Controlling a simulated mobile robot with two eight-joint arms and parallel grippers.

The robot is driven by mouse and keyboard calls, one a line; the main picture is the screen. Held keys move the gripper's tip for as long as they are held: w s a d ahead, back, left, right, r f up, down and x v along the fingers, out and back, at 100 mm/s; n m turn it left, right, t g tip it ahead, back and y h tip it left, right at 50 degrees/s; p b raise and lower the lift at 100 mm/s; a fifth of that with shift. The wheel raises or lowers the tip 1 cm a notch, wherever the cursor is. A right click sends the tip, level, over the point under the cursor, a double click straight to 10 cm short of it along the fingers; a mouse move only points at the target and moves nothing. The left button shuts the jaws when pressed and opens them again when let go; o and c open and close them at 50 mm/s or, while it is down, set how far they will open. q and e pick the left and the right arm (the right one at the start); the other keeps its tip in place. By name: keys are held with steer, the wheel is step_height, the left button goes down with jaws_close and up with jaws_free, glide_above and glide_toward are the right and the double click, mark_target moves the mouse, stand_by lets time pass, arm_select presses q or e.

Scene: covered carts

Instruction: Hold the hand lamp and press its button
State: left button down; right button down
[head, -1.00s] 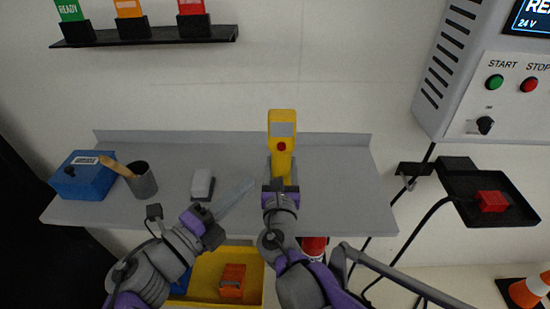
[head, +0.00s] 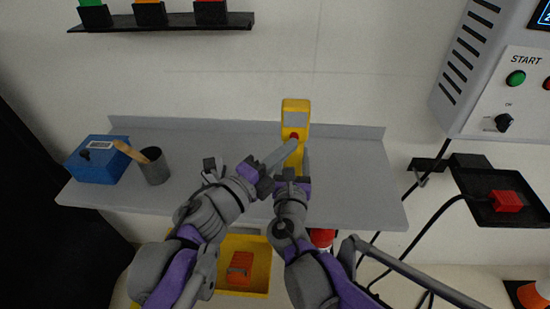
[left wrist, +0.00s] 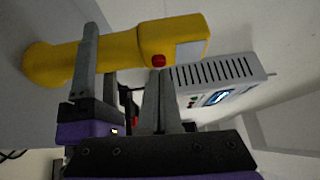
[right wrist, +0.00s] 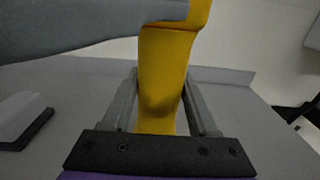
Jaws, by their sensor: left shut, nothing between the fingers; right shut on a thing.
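The yellow hand lamp (head: 296,110) stands upright above the bench, with its red button (head: 293,137) facing me below a grey panel. My right gripper (head: 292,172) is shut on the lamp's handle; the right wrist view shows the yellow handle (right wrist: 165,75) between its fingers. My left gripper (head: 293,146) is shut and empty, its fingertips at the lamp's front just by the button. In the left wrist view the fingertips (left wrist: 165,72) are right beside the red button (left wrist: 158,60); I cannot tell whether they touch it.
A blue box (head: 97,160) and a grey cup (head: 153,166) with a wooden handle stand left on the grey bench (head: 350,190). A pale block (right wrist: 22,118) lies on it. A yellow bin (head: 257,250) is below. A control box (head: 480,75) and black tray (head: 480,205) are right.

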arm_select(q)
steer(key=shift+w+d, duration=0.1)
steer(key=shift+w, duration=0.1)
steer(key=shift+w, duration=0.9)
steer(key=v, duration=1)
steer(key=shift+s, duration=0.15)
arm_select(e)
steer(key=shift+c, duration=0.5)
jaws_free()
